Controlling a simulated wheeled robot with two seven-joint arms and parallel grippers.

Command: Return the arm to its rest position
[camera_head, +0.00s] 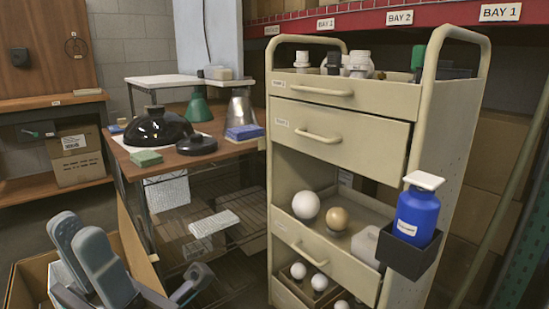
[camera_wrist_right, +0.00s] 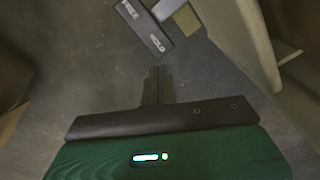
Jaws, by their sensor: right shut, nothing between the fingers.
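My left gripper (camera_head: 82,232) is at the lower left of the head view, over an open cardboard box. Its two blue-grey fingers point up and overlap in the view, so the gap between them is unclear. No lamp part shows in it. My right gripper (camera_wrist_right: 157,82) shows in the right wrist view with its dark fingers together and empty, above a grey floor. It is apart from the dark labelled object (camera_wrist_right: 143,27) at the top of that view.
A beige cart (camera_head: 345,135) stands at centre right, with a blue bottle (camera_head: 418,215) in a side holder and several round bulbs on its shelves. A wooden table (camera_head: 225,153) with a black lampshade (camera_head: 158,128) stands left of it. The cardboard box (camera_head: 25,280) is at lower left.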

